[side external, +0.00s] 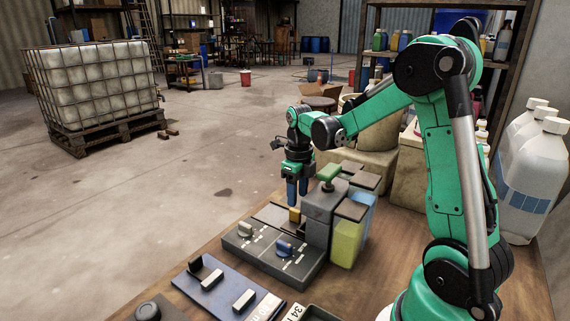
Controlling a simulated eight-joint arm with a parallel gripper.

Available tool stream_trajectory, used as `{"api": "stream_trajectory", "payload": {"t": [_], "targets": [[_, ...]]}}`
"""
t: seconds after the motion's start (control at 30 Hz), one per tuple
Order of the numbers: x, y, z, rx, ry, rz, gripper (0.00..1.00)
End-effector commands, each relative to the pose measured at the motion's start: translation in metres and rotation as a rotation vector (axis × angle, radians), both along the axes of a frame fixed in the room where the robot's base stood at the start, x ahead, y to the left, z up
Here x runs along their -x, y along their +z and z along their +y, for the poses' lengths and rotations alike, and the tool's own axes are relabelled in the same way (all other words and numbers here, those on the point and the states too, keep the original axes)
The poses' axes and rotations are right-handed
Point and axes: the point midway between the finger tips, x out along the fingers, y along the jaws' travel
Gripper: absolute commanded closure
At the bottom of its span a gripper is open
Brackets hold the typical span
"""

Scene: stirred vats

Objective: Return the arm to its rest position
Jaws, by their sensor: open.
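My green and black arm reaches from the right side of the wooden table (225,243) toward the middle. My gripper (297,192) points down with blue fingertips and is open, with nothing seen between the fingers. It hangs above the back left of a dark grey control unit (270,262), near a small yellow block (294,215). The unit carries two knobs, one with a grey handle (245,229) and one with a blue handle (284,248). I cannot tell whether the fingertips touch anything.
A yellow-green vat (347,243) and a light blue one (369,216) stand beside the grey box. Large white jugs (530,175) stand at the right. The air left of the gripper is clear.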

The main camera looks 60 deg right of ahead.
Motion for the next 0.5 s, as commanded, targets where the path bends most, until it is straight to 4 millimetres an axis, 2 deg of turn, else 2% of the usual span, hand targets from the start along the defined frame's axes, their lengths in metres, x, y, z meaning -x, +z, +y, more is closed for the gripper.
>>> {"api": "stream_trajectory", "payload": {"t": [0.27, 0.37, 0.5], "targets": [[0.0, 0.001, 0.002, 0.003, 0.027, -0.005, 0.54], [0.0, 0.009, 0.011, 0.017, 0.167, -0.028, 0.54], [0.0, 0.026, 0.034, 0.069, 0.559, -0.089, 0.54]]}}
